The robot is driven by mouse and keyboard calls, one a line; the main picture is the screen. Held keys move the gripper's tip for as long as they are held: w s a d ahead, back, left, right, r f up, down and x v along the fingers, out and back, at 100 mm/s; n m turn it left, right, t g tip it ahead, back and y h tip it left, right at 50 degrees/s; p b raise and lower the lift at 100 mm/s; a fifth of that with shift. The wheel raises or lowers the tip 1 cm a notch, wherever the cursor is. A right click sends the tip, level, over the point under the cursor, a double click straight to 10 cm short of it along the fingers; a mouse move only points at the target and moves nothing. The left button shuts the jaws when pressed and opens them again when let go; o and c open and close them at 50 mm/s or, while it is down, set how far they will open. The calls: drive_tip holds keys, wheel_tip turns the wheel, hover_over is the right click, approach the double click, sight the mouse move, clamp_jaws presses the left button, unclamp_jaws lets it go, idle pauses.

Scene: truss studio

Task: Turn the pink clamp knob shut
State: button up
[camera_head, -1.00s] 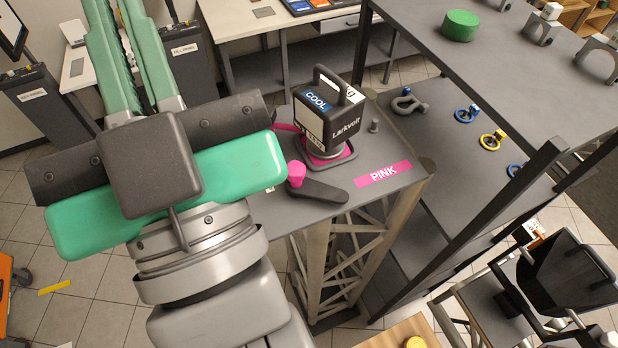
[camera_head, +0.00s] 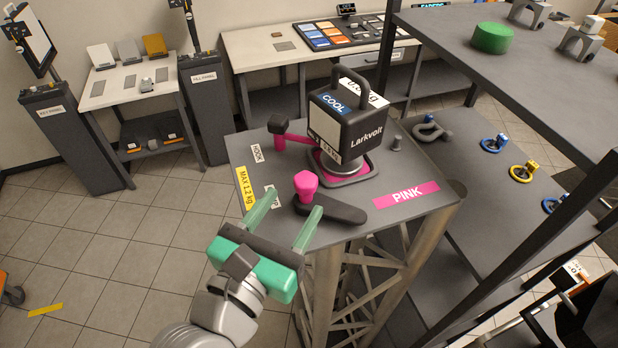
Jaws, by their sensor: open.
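The pink clamp knob (camera_head: 305,184) stands on a dark flat lever-shaped base (camera_head: 334,208) near the front of the truss tower's grey top (camera_head: 385,218), beside the PINK label (camera_head: 406,194). Behind it, a black Larkvolt lamp (camera_head: 352,122) marked COOL sits in a dark frame on the same top. My gripper (camera_head: 287,212) is open and empty, its two pale green fingers pointing toward the knob from the front left. The right finger's tip is close to the knob and its base; I cannot tell whether they touch.
A pink arm with a dark block (camera_head: 278,124) lies left of the lamp. A small grey peg (camera_head: 396,143) stands at its right. A dark shelf rack with a green puck (camera_head: 493,38), a grey shackle (camera_head: 431,129) and coloured clamps (camera_head: 523,171) is at right.

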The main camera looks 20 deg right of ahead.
sight(311, 175)
drive_tip(key=p+x, duration=0.1)
drive_tip(key=x, duration=0.7)
drive_tip(key=shift+c, duration=0.4)
drive_tip(key=shift+a, duration=0.1)
clamp_jaws()
drive_tip(key=shift+r, duration=0.1)
